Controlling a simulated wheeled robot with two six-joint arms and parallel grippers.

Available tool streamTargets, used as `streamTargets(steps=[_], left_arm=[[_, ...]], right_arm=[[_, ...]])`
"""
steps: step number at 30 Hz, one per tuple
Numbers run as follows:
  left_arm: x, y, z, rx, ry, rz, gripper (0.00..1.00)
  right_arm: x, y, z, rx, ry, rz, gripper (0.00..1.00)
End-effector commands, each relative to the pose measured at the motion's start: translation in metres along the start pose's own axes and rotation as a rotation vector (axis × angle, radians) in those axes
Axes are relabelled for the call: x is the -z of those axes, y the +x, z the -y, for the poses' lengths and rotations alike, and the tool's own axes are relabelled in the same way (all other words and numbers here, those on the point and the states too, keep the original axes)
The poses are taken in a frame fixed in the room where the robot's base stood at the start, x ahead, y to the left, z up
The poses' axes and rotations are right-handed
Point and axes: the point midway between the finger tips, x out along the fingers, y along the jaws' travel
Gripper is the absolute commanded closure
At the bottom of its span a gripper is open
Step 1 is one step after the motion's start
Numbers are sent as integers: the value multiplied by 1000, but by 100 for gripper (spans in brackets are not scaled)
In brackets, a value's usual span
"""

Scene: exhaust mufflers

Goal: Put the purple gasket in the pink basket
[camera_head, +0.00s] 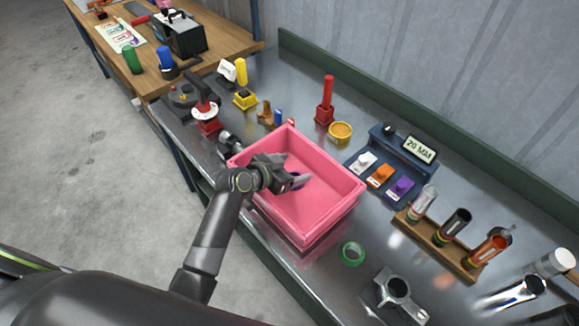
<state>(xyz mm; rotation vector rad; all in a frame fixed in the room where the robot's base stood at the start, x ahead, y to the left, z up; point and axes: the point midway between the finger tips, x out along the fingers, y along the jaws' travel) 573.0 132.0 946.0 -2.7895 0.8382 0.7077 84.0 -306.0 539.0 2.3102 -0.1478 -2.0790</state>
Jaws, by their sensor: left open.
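The pink basket (325,218) stands on the metal bench in the middle of the view. My left gripper (300,182) is over the basket's inside, with its jaws open. A small dark purple piece (297,184), which looks like the purple gasket, shows right by the fingertips, partly hidden by them. I cannot tell whether it touches the fingers or rests on the basket's floor. My right gripper is not in view.
A grey-blue device reading "20 MM" (419,149) with white, orange and purple blocks stands right of the basket. A wooden rack (440,246) of tubes is farther right. A green ring (352,253) and a yellow ring (340,132) lie near the basket.

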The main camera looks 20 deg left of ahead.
Motion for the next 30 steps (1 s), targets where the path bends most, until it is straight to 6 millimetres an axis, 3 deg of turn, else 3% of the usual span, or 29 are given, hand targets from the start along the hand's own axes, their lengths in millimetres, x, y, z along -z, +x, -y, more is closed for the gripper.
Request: streamTargets(steps=[2,7,8,24,30], left_arm=[[-3,-1,-1,-2,-5,9,24],[11,-8,-1,-2,-3,8,24],[6,-10,0,-1,-2,9,24],[7,-98,0,-1,3,4,24],[8,-120,0,-1,0,3,24]], right_arm=[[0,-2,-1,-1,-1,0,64],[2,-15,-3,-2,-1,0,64],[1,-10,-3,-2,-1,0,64],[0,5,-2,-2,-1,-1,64],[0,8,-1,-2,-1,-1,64]])
